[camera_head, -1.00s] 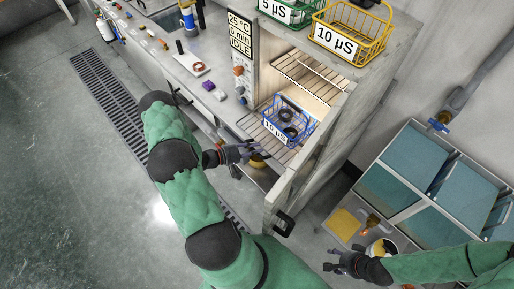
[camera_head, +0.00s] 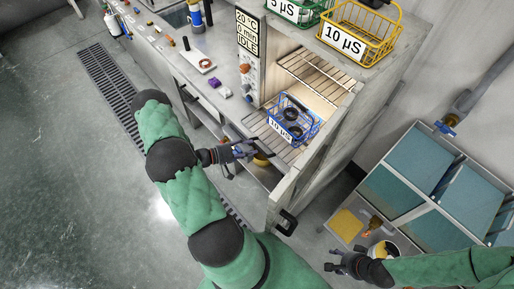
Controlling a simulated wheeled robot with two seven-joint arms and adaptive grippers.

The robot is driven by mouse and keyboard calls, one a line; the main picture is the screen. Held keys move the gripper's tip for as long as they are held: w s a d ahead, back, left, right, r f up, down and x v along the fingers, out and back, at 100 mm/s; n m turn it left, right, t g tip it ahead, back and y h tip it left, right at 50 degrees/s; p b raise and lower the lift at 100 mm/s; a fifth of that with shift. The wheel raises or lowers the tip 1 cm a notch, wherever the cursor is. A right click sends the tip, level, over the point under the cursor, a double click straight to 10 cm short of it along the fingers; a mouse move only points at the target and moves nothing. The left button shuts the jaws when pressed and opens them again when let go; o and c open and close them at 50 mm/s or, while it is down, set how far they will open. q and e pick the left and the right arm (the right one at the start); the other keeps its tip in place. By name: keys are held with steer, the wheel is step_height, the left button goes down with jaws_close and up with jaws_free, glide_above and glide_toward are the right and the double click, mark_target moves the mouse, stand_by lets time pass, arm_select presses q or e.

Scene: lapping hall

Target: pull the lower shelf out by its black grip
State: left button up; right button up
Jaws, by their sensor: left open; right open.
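The lower shelf (camera_head: 272,150) is a wire rack inside the open oven cabinet, slid a little toward its front opening. A blue wire basket (camera_head: 308,133) labelled 10 µS, with dark round parts in it, stands on it. My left gripper (camera_head: 246,153) is open at the shelf's front left edge, its fingers close to the rack. The black grip cannot be made out; the gripper probably hides it. I cannot tell whether the fingers touch the shelf. My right gripper (camera_head: 340,262) is open and empty at the lower right, away from the cabinet.
The upper wire shelf (camera_head: 315,69) is empty. The open door with a black handle (camera_head: 286,222) stands right of my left arm. Yellow (camera_head: 360,30) and green (camera_head: 298,10) baskets sit on top. A bench (camera_head: 180,50) lies left; teal-lidded bins (camera_head: 392,190) right.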

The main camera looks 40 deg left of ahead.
arm_select(q)
steer(key=v, duration=0.7)
steer(key=shift+s+a, duration=0.2)
stand_by(0.4)
